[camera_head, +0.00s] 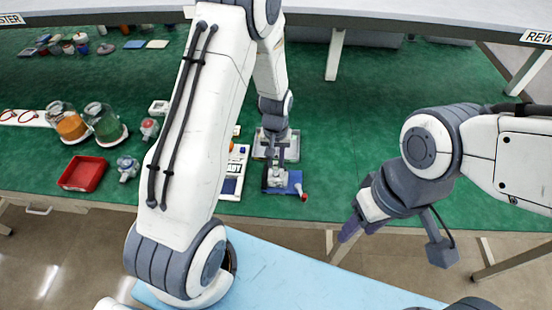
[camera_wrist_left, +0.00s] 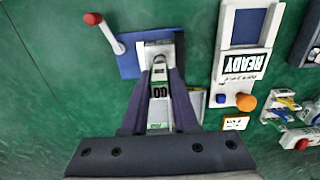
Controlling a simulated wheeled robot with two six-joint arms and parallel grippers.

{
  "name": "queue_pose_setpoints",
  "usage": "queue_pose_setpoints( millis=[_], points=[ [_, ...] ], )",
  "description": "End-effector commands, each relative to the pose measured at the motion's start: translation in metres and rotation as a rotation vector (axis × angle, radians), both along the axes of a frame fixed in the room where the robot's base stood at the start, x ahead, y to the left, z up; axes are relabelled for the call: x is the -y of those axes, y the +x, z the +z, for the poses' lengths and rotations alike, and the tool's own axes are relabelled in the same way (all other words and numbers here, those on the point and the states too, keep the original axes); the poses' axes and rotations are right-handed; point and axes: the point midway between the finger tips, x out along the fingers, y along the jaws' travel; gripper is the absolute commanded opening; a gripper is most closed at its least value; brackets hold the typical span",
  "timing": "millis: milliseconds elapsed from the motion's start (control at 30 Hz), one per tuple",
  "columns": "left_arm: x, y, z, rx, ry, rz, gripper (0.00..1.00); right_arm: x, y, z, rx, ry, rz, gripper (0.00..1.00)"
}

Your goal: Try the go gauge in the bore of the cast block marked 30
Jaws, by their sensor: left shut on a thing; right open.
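My left gripper (camera_head: 279,166) points down over the bench; its fingers (camera_wrist_left: 160,78) also show in the left wrist view. It is shut on a light gauge with a dark-lettered label (camera_wrist_left: 158,92) and a green mark, which I take to be the go gauge. Just beyond the fingertips is a pale grey block (camera_wrist_left: 157,49) on a blue mat (camera_wrist_left: 128,64). Its marking cannot be read, and the fingers hide its bore, so I cannot tell whether the gauge is in it. My right gripper (camera_head: 352,226) is open and empty, off the bench's front edge.
A READY board (camera_wrist_left: 243,65) with an orange knob (camera_wrist_left: 246,102) stands beside the mat. A red tray (camera_head: 83,174) and glass canisters (camera_head: 68,123) are further left. Green bench right of the mat is clear.

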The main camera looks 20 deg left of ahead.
Motion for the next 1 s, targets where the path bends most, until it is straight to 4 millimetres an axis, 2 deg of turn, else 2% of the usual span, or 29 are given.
queue_pose_setpoints(
  millis=[1000],
  points=[
    [0.0, 0.0, -0.021, 0.0, 0.0, 0.0, 0.0, 0.0, 0.0, -0.016, 0.0, 0.0, 0.0, 0.5]
  ],
)
